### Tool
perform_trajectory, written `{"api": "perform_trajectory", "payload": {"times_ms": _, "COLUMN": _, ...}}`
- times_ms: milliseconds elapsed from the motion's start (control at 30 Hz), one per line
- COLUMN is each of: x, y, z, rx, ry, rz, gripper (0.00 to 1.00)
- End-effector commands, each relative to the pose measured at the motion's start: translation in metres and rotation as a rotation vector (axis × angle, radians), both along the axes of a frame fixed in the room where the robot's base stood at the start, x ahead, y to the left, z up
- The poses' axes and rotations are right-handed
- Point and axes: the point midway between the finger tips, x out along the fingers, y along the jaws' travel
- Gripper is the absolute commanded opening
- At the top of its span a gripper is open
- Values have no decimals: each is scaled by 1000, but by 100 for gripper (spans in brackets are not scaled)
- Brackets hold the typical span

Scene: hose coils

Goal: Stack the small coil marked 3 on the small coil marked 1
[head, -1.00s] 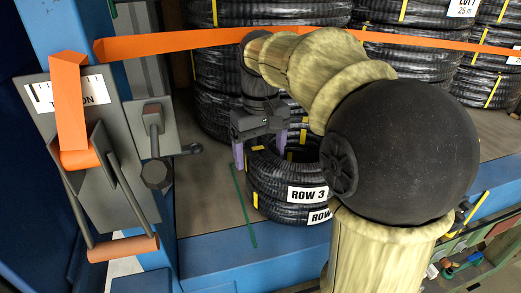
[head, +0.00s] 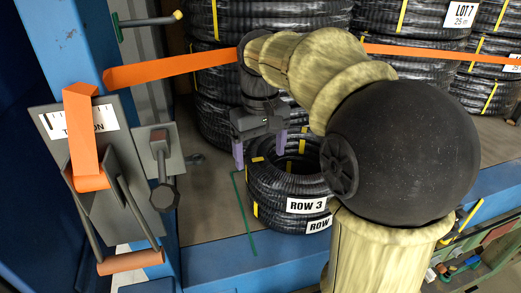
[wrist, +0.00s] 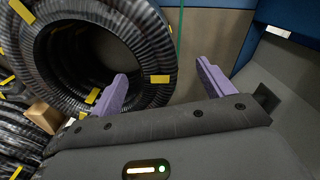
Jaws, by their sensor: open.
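The small black coil labelled ROW 3 (head: 283,184) lies flat on another small coil labelled ROW (head: 280,223); the number on that lower label is cut off by my arm. My gripper (head: 260,154) is open and empty, above the left and far part of the upper coil. One finger is just outside its left side and the other is over its opening. In the wrist view, the fingers of my gripper (wrist: 160,85) stand apart over the right side of a coil (wrist: 155,60), one over its hole, one past its outer edge.
An orange strap (head: 175,70) crosses behind the arm from a tensioner (head: 95,170) on the blue post (head: 60,45) at left. Large coil stacks (head: 400,70) stand behind. Bare deck (head: 205,205) lies left of the small coils, with a thin green line on it.

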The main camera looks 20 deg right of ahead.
Motion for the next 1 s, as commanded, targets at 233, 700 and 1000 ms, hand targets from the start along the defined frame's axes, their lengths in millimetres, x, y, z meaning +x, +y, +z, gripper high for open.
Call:
{"api": "perform_trajectory", "payload": {"times_ms": 233, "x": 0, "y": 0, "z": 10, "rx": 0, "ry": 0, "rz": 0, "gripper": 80}}
{"api": "perform_trajectory", "payload": {"times_ms": 700, "x": 0, "y": 0, "z": 22, "rx": 0, "ry": 0, "rz": 0, "gripper": 80}}
{"api": "perform_trajectory", "payload": {"times_ms": 1000, "x": 0, "y": 0, "z": 22, "rx": 0, "ry": 0, "rz": 0, "gripper": 80}}
